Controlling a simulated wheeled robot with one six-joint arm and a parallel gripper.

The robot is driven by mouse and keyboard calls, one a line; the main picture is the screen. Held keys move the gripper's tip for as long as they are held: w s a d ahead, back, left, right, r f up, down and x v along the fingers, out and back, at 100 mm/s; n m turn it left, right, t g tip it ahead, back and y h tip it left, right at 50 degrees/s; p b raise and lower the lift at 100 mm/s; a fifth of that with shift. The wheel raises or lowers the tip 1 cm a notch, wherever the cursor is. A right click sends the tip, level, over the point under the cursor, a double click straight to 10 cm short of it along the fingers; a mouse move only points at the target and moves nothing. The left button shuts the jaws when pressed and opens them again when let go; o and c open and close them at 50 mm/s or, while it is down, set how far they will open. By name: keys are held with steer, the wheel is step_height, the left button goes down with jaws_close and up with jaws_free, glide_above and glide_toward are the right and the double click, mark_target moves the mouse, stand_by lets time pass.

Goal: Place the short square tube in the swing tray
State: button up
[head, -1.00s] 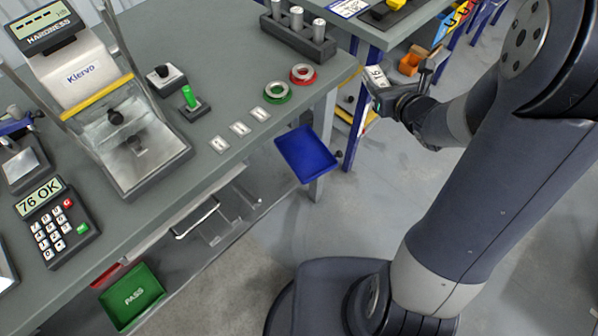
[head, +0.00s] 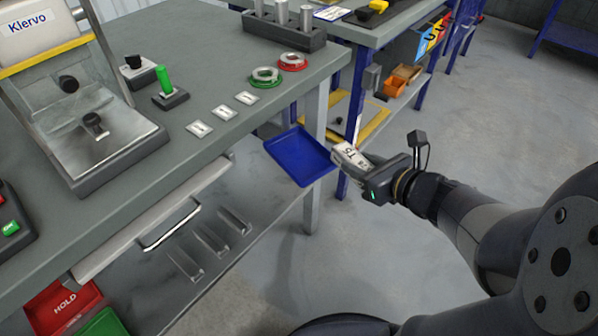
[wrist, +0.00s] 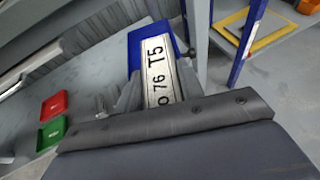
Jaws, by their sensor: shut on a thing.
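My gripper (head: 362,165) is shut on the short square tube (head: 347,154), a pale metal piece with dark markings. In the wrist view the tube (wrist: 160,68) reads "T5" and "76" and points away between the jaws. The blue swing tray (head: 287,171) sticks out from the table's edge and looks empty in the head view. The tube's far end is close to the tray's right rim in the head view; I cannot tell whether it is over the rim. In the wrist view the tray (wrist: 135,42) shows behind the tube, partly hidden by it.
Red (head: 65,305) and green trays sit lower left. The floor at right is clear.

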mark_target(336, 161)
steer(key=shift+n+y, duration=0.3)
steer(key=shift+y, duration=0.1)
steer(key=s+f+b, duration=0.2)
steer(key=f, duration=0.1)
steer(key=shift+s+a+f, duration=0.1)
steer(key=shift+s+a, duration=0.1)
steer(key=shift+a, duration=0.2)
steer(key=w+a, duration=0.3)
steer(key=w, duration=0.1)
steer(key=w+a+b, duration=0.1)
steer(key=w+a, duration=0.3)
steer(key=w, duration=0.1)
steer(key=w+a, duration=0.4)
steer(key=w, duration=0.1)
steer(key=shift+b, duration=0.35)
steer(key=shift+f+b, duration=0.95)
steer(key=shift+f, duration=0.75)
steer(key=shift+f+b, duration=0.25)
steer(key=shift+b, duration=0.05)
steer(key=o, duration=1.1)
steer(key=shift+r, duration=0.1)
steer(key=shift+c, duration=0.2)
steer(key=shift+r, duration=0.1)
